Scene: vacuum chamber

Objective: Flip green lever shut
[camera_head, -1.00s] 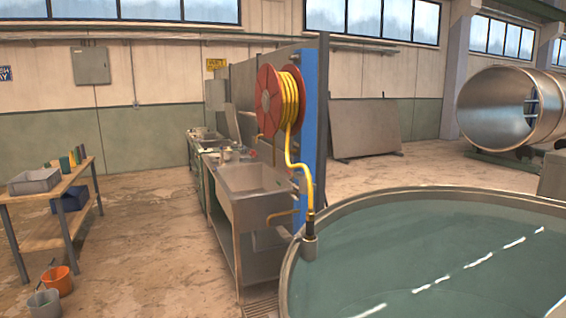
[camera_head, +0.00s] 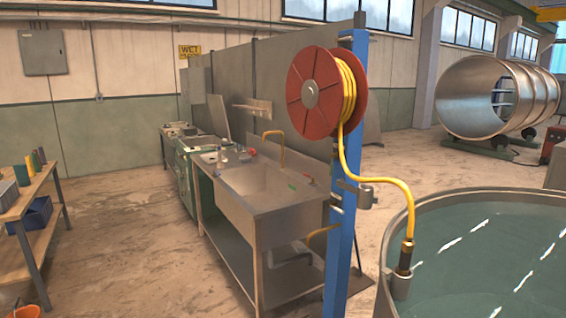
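A metal sink unit (camera_head: 268,212) stands in the middle of the view. A brass tap (camera_head: 273,136) rises behind the basin. Neither of my grippers is in view.
A red hose reel (camera_head: 306,93) with a yellow hose hangs on a blue post (camera_head: 341,235) at the sink's right end. A round water tank (camera_head: 484,198) fills the lower right. A wooden table (camera_head: 40,232) stands left. Floor (camera_head: 140,265) between table and sink is clear.

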